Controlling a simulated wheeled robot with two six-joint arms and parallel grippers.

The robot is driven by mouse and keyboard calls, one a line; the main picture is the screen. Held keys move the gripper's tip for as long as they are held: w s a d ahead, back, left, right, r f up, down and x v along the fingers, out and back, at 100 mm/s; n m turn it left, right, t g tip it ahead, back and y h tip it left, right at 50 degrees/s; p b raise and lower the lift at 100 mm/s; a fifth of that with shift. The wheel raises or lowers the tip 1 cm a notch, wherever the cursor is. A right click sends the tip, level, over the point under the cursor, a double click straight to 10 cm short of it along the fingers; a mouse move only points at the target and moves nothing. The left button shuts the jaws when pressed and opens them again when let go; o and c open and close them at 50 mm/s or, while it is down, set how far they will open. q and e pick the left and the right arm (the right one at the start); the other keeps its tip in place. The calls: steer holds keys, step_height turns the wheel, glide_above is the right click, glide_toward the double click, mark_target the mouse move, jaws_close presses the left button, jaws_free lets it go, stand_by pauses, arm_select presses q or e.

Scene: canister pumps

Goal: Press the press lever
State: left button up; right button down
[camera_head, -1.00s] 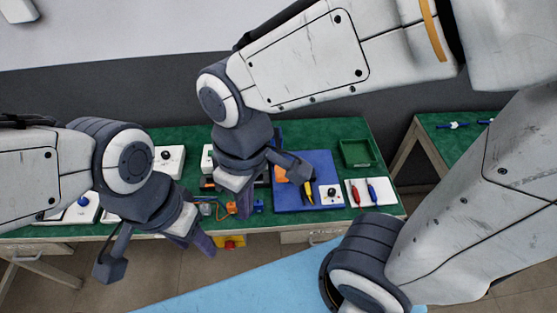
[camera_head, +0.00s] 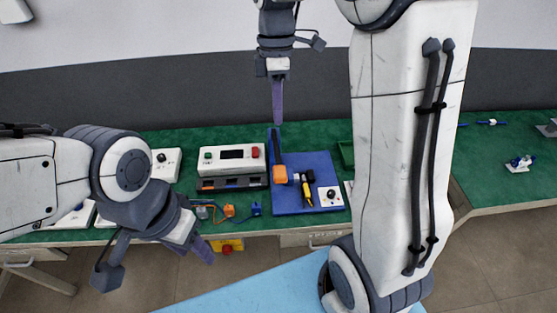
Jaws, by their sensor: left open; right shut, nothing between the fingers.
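A dark bar with an orange block (camera_head: 280,173) at its near end lies over the left part of a blue board (camera_head: 315,167); it looks like the press lever, though I cannot tell for sure. My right gripper (camera_head: 277,120) points straight down, shut and empty, its fingertips in line with the far end of the dark bar. I cannot tell whether they touch it. My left gripper (camera_head: 155,262) is open and empty, in front of the table's near edge at the left, well away from the lever.
A white box (camera_head: 230,160) with a screen and green and red buttons stands left of the board. Small orange and blue wired parts (camera_head: 229,211) lie in front. A yellow-black tool (camera_head: 307,188) and a knob box (camera_head: 330,197) sit on the board. My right arm covers the table's right part.

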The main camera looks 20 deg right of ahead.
mark_target(279, 172)
steer(key=s+f, duration=0.1)
steer(key=f, duration=0.3)
steer(key=f+p, duration=0.1)
steer(key=f, duration=0.4)
steer(key=s+f+p, duration=0.1)
steer(key=f, duration=0.3)
steer(key=shift+s+a+f, duration=0.25)
steer(key=shift+s+a, duration=0.1)
steer(key=shift+a, duration=0.05)
arm_select(q)
step_height(279, 172, up, 2)
